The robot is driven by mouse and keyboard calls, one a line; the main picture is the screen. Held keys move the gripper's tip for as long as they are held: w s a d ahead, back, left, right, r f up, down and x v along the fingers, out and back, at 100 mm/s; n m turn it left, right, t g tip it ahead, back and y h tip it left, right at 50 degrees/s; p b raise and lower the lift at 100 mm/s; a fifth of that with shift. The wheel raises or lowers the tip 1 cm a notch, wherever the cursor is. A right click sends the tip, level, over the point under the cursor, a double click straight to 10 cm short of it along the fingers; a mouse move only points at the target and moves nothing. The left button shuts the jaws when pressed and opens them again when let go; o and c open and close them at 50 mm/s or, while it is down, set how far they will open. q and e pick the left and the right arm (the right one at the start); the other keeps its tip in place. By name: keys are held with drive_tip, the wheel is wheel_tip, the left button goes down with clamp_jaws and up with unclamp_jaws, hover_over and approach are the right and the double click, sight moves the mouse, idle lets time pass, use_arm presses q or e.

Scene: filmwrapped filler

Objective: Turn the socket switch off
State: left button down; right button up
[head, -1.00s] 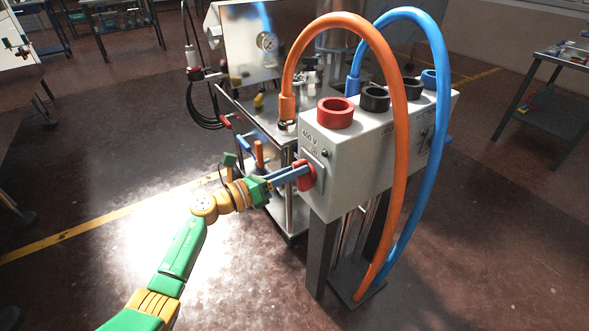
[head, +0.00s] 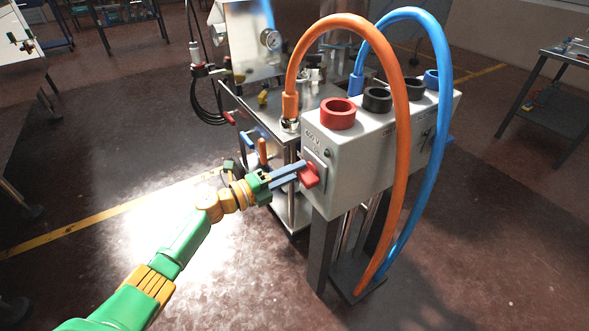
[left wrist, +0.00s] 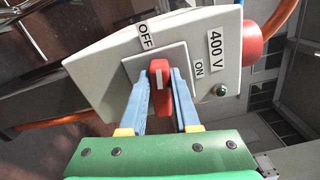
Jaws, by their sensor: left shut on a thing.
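The red switch knob (head: 309,175) is on the end face of a grey 400 V socket box (head: 345,150). My left gripper (head: 299,171) reaches it from the left, its blue fingers shut on the knob. In the left wrist view the knob (left wrist: 160,90) stands between the two fingers, its long side in line with them. A white mark shows on its upper end, pointing roughly toward the OFF label (left wrist: 147,35). The ON label (left wrist: 200,70) is off to the right. A small dark green indicator (left wrist: 220,90) sits near it. My right gripper is not in view.
Red (head: 338,113) and black (head: 377,99) sockets top the box. A metal cart (head: 262,125) stands close behind. The floor at left is clear.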

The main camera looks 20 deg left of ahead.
use_arm(q)
drive_tip(key=shift+f+n, duration=0.15)
drive_tip(key=shift+n, duration=0.95)
drive_tip(key=c, duration=0.6)
unclamp_jaws()
drive_tip(key=shift+f, duration=0.1)
drive_tip(key=shift+c, duration=0.2)
drive_tip(key=v, duration=0.7)
drive_tip(key=shift+p, duration=0.45)
